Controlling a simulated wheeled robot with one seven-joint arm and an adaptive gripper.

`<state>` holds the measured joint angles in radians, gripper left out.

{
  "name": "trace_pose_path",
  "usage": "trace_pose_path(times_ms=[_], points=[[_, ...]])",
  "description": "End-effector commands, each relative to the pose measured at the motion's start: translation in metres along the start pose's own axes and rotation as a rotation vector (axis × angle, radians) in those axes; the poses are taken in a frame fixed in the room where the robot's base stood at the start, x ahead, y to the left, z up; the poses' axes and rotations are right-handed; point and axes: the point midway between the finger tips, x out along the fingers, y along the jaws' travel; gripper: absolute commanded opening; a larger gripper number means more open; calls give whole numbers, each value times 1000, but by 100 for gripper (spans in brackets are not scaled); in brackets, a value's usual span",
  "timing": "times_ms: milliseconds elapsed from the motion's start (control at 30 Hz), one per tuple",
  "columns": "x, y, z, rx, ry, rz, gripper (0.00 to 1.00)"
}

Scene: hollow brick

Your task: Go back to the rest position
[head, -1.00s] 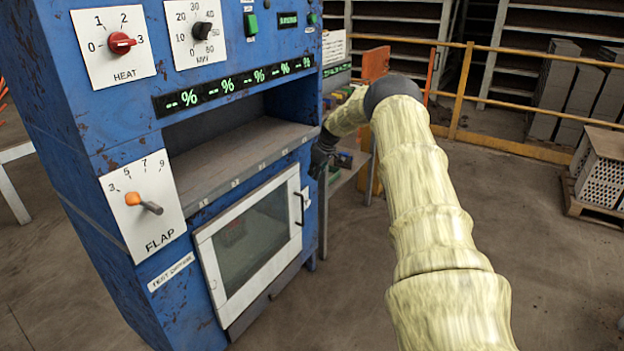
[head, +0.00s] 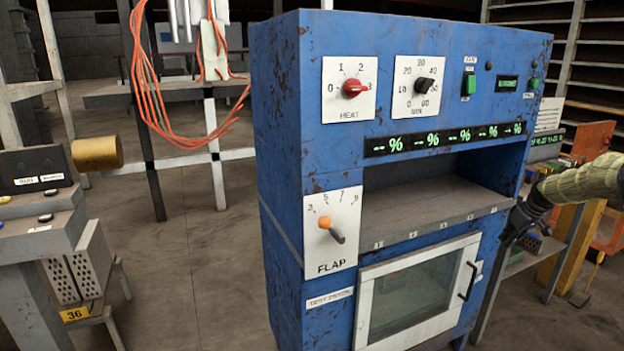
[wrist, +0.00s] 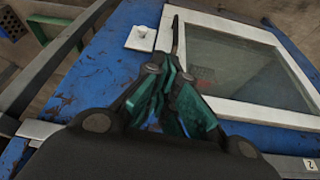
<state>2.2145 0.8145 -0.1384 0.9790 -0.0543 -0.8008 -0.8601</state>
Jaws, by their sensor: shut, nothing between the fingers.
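My gripper (wrist: 172,112) is shut and empty in the wrist view, its dark green fingers together. It is in front of the blue oven cabinet (wrist: 112,65), near the white-framed glass door (wrist: 178,20) and its dark handle. In the head view my gripper (head: 512,232) is a dark shape at the right side of the blue cabinet (head: 290,130), partly hidden in shadow. My arm in its pale yellow sleeve enters from the right edge. The oven door (head: 420,295) is closed in its frame, with a dark handle on its right side.
The cabinet front carries a red heat knob (head: 354,88), a black time knob (head: 424,84) and an orange-tipped flap lever (head: 326,222). A grey stand (head: 40,235) is at the left. Orange cables (head: 150,100) hang behind. The floor between stand and cabinet is clear.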

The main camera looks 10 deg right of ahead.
Motion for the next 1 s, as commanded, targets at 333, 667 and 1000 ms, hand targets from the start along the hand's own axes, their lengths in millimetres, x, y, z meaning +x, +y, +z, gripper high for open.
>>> trace_pose_path(times_ms=[333, 667, 1000], points=[[74, -114, -3, 2, -48, 7, 0], [166, -274, 53, 21, -112, 15, 0], [219, -419, 169, 52, -182, 3, 0]])
